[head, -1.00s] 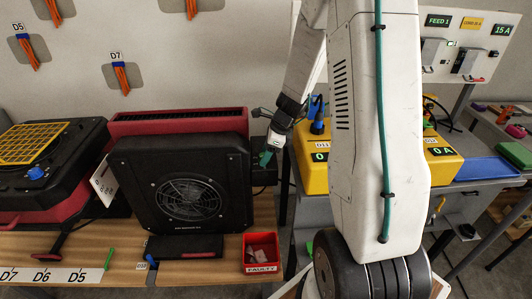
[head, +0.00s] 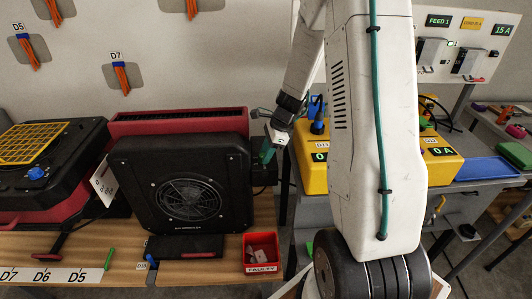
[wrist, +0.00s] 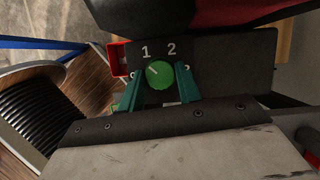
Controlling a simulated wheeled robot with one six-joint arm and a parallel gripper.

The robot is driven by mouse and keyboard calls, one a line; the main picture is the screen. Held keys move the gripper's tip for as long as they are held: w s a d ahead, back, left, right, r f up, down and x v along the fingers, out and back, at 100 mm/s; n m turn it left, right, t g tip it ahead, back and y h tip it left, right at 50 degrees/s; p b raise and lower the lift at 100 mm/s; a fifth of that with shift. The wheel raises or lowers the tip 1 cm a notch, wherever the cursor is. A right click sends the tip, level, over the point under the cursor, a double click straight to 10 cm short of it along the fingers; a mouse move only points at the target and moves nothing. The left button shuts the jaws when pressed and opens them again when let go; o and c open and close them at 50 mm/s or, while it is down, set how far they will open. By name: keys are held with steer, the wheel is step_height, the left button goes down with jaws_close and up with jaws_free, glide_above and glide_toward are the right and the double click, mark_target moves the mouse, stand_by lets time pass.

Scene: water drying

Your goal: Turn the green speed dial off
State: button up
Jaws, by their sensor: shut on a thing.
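The green speed dial (wrist: 159,74) is round and sits on a dark panel under the white labels 1 and 2 in the wrist view. Its white mark points up and left, toward the 1. My gripper (wrist: 160,82) has its two teal fingers on either side of the dial, shut on it. In the head view my gripper (head: 266,155) is at the right side of the black fan unit (head: 140,188), and the dial is hidden there.
A red bin (head: 262,250) marked FAULTY stands below my gripper on the wooden bench (head: 120,245). Yellow boxes (head: 312,172) with displays stand to the right, close to my arm. A red and black machine (head: 50,165) stands at left.

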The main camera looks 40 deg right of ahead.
steer(key=n+g, duration=0.1)
steer(key=n, duration=0.3)
steer(key=shift+w+d+n+g, duration=0.1)
steer(key=shift+w+n+g, duration=0.1)
steer(key=shift+n+g, duration=0.15)
steer(key=n+g, duration=0.1)
steer(key=n, duration=0.3)
steer(key=shift+w+g, duration=0.1)
steer(key=shift+g, duration=0.25)
steer(key=shift+n, duration=0.25)
steer(key=o, duration=1)
steer(key=shift+c, duration=0.2)
steer(key=v, duration=0.7)
steer(key=shift+d+r, duration=0.15)
steer(key=shift+r, duration=0.2)
steer(key=shift+w, duration=0.15)
